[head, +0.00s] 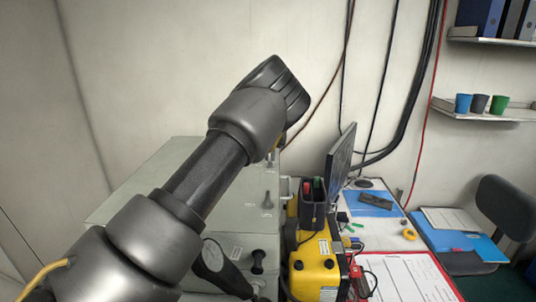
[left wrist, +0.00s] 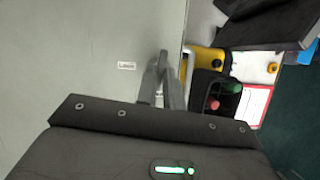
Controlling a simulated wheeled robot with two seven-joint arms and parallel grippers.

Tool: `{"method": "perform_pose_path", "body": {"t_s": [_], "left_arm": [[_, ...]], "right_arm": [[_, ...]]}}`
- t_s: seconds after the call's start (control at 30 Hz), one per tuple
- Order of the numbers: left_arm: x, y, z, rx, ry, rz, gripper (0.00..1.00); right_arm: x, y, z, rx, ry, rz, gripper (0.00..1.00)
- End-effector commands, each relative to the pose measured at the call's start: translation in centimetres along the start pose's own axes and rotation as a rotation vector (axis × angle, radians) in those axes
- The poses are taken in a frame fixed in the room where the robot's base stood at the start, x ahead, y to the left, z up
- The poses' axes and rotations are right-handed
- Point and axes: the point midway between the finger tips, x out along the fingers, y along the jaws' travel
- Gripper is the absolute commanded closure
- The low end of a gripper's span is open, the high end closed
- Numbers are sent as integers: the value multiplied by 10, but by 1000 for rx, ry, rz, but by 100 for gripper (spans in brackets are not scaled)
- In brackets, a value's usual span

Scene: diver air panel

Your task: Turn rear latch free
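A grey-green cabinet (head: 130,197) stands under my left arm. A small latch-like fitting (head: 267,200) shows on its face in the head view. The rear part of the cabinet is hidden behind my left wrist, and I cannot make out the rear latch. In the left wrist view my left gripper (left wrist: 163,82) points at the edge of a grey panel (left wrist: 80,50), beside a small white label (left wrist: 126,66). Its fingers look close together; whether anything is between them is unclear. My right gripper is not in view.
A yellow case (head: 314,268) and a dark holder with red and green items (head: 313,203) stand right of the cabinet. A monitor (head: 340,165) and a desk with papers (head: 405,278) lie further right. A black knob (head: 258,262) projects from the cabinet front.

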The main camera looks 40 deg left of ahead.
Motion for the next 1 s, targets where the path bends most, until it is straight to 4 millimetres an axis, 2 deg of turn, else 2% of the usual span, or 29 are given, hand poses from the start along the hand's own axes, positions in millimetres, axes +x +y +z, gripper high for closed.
{"method": "perform_pose_path", "body": {"t_s": [0.17,0.37,0.67,0.7,0.83,1.0], "left_arm": [[0,1,0,-3,0,3,100],[-1,0,1,-106,2,47,100],[0,0,0,-131,-1,56,100],[0,0,0,-131,-1,56,87],[0,0,0,-130,0,56,70],[0,-1,0,-129,0,55,69]], "right_arm": [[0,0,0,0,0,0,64],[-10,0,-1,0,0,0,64],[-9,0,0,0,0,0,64],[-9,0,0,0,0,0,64],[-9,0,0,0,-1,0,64],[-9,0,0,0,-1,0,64]]}}
